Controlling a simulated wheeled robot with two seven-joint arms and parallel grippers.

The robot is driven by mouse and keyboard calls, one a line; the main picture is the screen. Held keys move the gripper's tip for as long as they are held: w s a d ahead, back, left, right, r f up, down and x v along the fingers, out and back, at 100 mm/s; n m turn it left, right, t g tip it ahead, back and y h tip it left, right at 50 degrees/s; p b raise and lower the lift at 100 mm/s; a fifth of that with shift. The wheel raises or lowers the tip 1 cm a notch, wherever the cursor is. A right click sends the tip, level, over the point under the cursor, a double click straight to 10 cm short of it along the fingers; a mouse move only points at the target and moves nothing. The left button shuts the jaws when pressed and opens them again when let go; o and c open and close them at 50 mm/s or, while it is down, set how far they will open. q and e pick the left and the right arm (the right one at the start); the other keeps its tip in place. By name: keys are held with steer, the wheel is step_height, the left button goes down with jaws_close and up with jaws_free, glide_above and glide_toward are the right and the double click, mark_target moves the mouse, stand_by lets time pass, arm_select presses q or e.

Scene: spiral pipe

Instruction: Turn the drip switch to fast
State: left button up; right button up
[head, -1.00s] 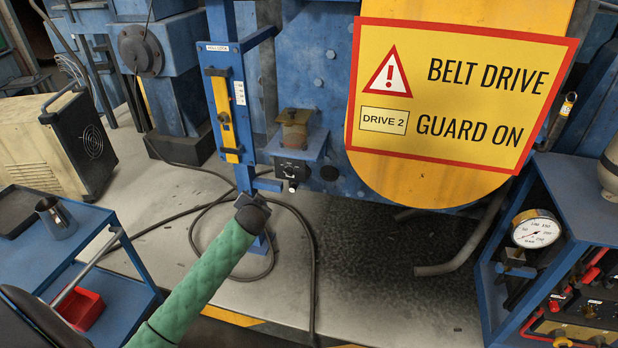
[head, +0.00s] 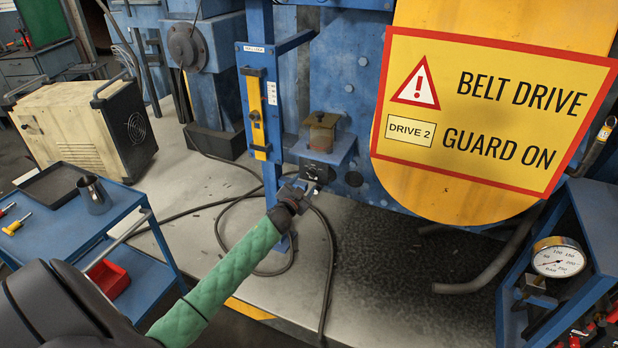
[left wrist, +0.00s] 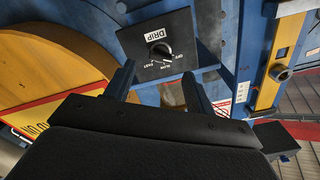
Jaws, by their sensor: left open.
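The drip switch is a dark rotary knob (left wrist: 161,51) on a black box labelled DRIP (left wrist: 178,26), upside down in the left wrist view. OFF, SLOW and FAST marks sit around the knob; I cannot tell its exact setting. In the head view the black box (head: 319,171) is fixed below a small oil cup (head: 322,132) on the blue machine. My left gripper (head: 308,188) is just in front of and below the box. In the left wrist view my left gripper (left wrist: 158,70) is open, its fingers spread below the knob and apart from it. My right gripper is out of view.
A yellow slide bracket (head: 256,112) on a blue post stands left of the box. A yellow belt guard (head: 440,205) with a warning sign is at right. A blue cart (head: 122,215) and a cabinet with a gauge (head: 558,258) flank the floor, where a black cable lies.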

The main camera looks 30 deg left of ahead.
mark_target(310, 175)
arm_select(q)
steer(key=shift+w+a+p, duration=0.25)
steer(key=shift+w+p, duration=0.05)
steer(key=shift+w, duration=0.85)
steer(key=shift+w+a+p, duration=0.2)
steer(key=shift+w+p, duration=0.05)
steer(key=shift+w, duration=0.85)
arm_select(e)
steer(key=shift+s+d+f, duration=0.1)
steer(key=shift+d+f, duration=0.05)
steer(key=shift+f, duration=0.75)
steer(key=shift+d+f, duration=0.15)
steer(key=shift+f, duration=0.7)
arm_select(q)
steer(key=c, duration=1)
